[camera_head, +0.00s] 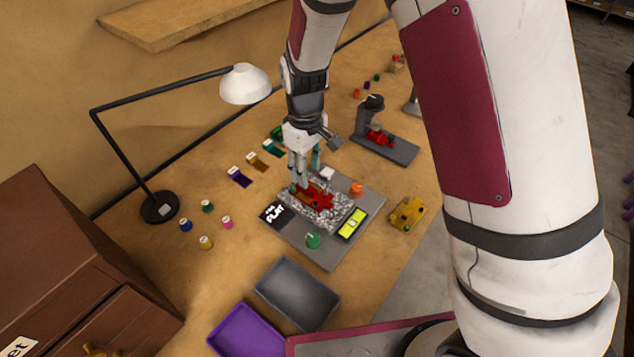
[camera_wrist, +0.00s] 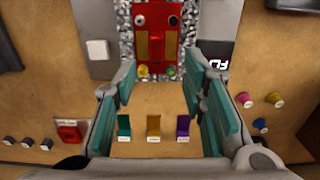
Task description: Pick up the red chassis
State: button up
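The red chassis (camera_head: 318,199) lies on a speckled patch of a grey board on the bench. I see no clear contact; the height gap cannot be judged.
The grey board (camera_head: 325,255) also bears a green knob (camera_head: 313,240), an orange knob (camera_head: 356,188) and a yellow level (camera_head: 353,223). A yellow block (camera_head: 407,214) is right. A press-like stand (camera_head: 400,152) is behind. A grey tray (camera_head: 318,318), purple tray (camera_head: 222,343) and lamp (camera_head: 159,207) stand nearby.

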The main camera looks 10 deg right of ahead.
aim_at(310, 187)
jog(key=shift+w+d+f+p, duration=0.1)
jog(key=shift+d+f+p, duration=0.1)
jog(key=shift+f, duration=1.55)
jog(key=shift+d+f+p, duration=0.1)
jog(key=shift+f+p, duration=0.1)
jog(key=shift+f, duration=1.55)
grip_shut()
